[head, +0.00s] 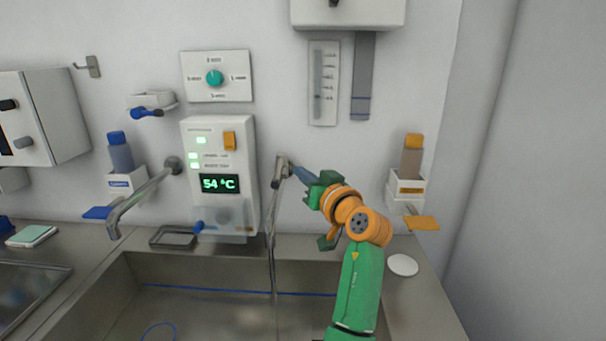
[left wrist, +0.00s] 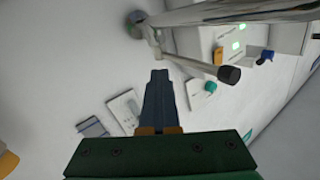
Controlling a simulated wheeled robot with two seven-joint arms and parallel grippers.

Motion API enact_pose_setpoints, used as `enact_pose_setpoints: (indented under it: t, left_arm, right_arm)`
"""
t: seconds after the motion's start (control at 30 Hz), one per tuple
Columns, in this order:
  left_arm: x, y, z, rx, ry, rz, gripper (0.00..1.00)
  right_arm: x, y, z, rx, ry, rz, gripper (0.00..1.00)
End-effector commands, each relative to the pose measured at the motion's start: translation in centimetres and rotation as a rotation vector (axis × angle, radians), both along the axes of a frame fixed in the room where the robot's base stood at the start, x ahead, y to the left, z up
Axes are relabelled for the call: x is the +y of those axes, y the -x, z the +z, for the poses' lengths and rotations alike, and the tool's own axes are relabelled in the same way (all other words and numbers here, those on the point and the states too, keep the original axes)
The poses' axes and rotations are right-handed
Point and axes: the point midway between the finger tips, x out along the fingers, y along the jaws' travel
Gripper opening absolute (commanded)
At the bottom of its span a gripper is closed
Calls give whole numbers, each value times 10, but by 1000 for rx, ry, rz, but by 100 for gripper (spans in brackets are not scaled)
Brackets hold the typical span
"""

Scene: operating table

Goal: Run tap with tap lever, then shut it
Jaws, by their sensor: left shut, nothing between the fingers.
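A metal tap (head: 281,163) is mounted on the wall above the sink, right of the display panel. Its lever, a thin rod with a dark end, shows in the left wrist view (left wrist: 200,63), below the thick metal tube (left wrist: 235,12) of the tap. A thin pale vertical streak below the tap reaches into the sink and looks like running water. My left gripper (head: 294,169) is shut and empty, its blue fingertips close beside the tap; I cannot tell whether they touch. Its fingers also show in the left wrist view (left wrist: 160,80). My right gripper is not in view.
A white panel (head: 218,140) reading 54 °C hangs left of the tap. Another metal spout (head: 145,195) juts out farther left. The steel sink (head: 215,315) lies below. Bottle dispensers stand at left (head: 120,155) and right (head: 411,160). A white disc (head: 403,265) lies on the right ledge.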

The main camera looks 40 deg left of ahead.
Motion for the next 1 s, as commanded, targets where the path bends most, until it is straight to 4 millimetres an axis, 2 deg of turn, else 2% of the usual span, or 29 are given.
enact_pose_setpoints:
  t: [0.5, 0.53, 0.67, 0.7, 1.0]
  left_arm:
    - [0, 0, 0, 0, 0, 0, 0]
    - [0, 0, 0, 0, 0, 0, 5]
    - [0, 0, 0, 0, 0, 0, 40]
    - [0, 0, 0, 0, 0, 0, 45]
    - [-3, 1, -1, -1, -1, 0, 45]
  right_arm:
    - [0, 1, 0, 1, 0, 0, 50]
    - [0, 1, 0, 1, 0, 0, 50]
    - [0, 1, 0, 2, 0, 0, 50]
    - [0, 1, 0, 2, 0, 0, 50]
    - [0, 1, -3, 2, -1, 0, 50]
